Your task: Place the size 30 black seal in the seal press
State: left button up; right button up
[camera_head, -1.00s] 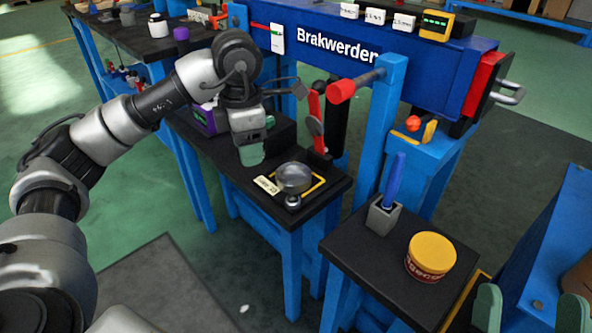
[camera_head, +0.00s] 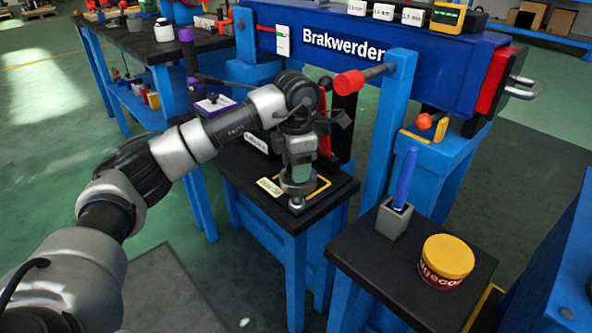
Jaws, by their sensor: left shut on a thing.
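My left gripper (camera_head: 298,172) points down over the black table by the seal press, with its green-tipped fingers closed at a round grey piece (camera_head: 298,188). The fingers hide the top of this piece, and I cannot tell whether it is lifted. A small pale label (camera_head: 269,187) and a yellow outline (camera_head: 323,186) lie beside it. A red upright lever (camera_head: 324,136) stands just behind the gripper, partly hidden. I cannot make out a black seal for certain. My right gripper is not in view.
On the front right black table are a grey holder with a blue stick (camera_head: 394,217) and a yellow-lidded tub (camera_head: 446,260).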

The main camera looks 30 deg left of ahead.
pick_arm(q)
jog(key=shift+s+f, duration=0.1)
jog(key=shift+f, duration=0.4)
jog(key=shift+f, duration=0.1)
